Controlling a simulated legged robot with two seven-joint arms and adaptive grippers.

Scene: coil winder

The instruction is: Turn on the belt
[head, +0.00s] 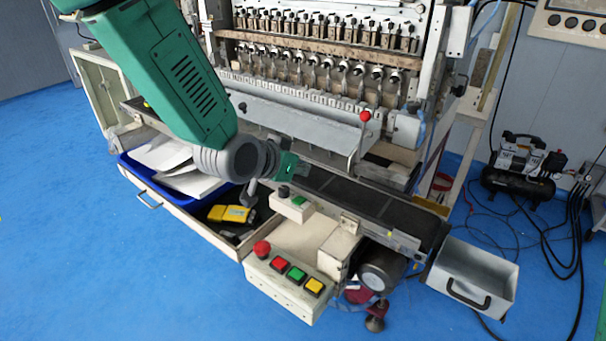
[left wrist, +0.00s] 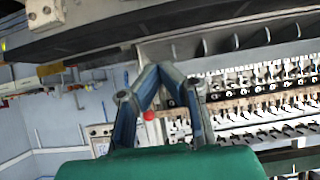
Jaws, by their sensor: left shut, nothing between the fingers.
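The conveyor belt (head: 370,209) is a long dark strip running along the front of the winding machine. A small white control box (head: 292,205) at its near side carries a green button (head: 298,200) and a dark knob (head: 284,191). My left gripper (head: 301,169) is just behind and above this box, close over the belt; its tips are small here and I cannot tell whether they touch anything. In the left wrist view its blue-grey fingers (left wrist: 155,72) come together at the tips, shut with nothing between them. My right gripper is in neither view.
A lower front panel (head: 285,288) has a red knob, and red, green and yellow buttons. An open drawer (head: 190,220) with a blue bin stands left. A metal tray (head: 474,278) is at the belt's right end. A compressor (head: 520,170) and cables lie on the right floor.

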